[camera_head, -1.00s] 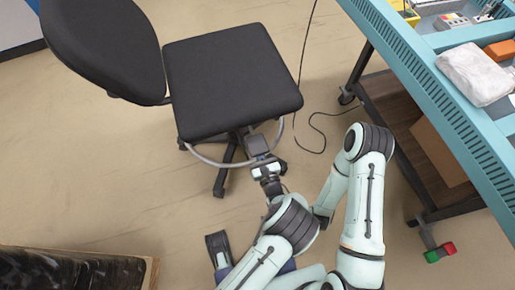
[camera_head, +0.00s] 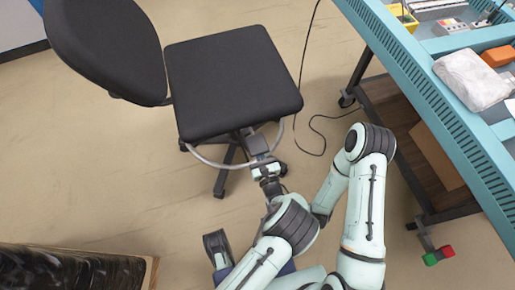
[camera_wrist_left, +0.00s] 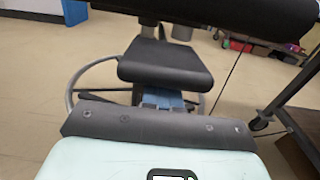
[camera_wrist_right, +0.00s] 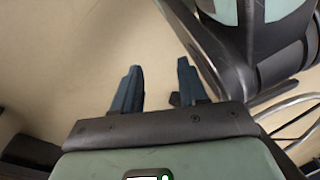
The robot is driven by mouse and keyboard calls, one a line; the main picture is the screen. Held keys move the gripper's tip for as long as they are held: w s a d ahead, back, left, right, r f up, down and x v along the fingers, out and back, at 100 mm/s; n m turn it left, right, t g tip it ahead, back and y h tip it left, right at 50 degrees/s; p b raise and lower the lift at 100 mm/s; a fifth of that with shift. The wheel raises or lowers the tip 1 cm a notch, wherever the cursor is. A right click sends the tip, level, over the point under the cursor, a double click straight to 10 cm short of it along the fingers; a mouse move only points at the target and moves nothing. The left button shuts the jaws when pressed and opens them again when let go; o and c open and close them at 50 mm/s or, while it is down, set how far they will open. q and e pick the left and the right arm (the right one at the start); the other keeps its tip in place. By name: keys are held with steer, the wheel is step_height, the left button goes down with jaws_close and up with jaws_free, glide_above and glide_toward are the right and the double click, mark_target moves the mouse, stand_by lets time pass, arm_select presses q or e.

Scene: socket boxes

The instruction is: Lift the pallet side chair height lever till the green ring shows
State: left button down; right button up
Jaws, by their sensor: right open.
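The black chair (camera_head: 235,80) stands at upper middle in the head view. A dark flat paddle (camera_wrist_left: 165,62), apparently the height lever, sticks out under the seat in the left wrist view; it also shows below the seat's front edge in the head view (camera_head: 257,143). My left gripper (camera_wrist_left: 163,97) is at the paddle's near edge, its blue fingers close together and partly covered by it, so the grip is unclear. The chair column is mostly hidden, and no green ring is visible. My right gripper (camera_wrist_right: 158,88) is open and empty over bare floor.
A grey ring (camera_head: 205,160) circles the chair base, close to my left gripper. A blue workbench (camera_head: 430,80) on wheels stands at right, with a cable on the floor beside it. A dark-topped pallet (camera_head: 70,272) lies at lower left. The floor at left is clear.

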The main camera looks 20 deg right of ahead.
arm_select(q)
steer(key=shift+r+p, duration=0.5)
steer(key=shift+r, duration=0.25)
steer(key=shift+r+p, duration=0.4)
steer(key=shift+r, duration=0.2)
steer(key=shift+f+b, duration=1.1)
steer(key=shift+f, duration=0.55)
arm_select(e)
steer(key=w, duration=0.2)
steer(key=w+t, duration=0.1)
steer(key=shift+w+a+r, duration=0.3)
steer(key=shift+a+r, duration=0.05)
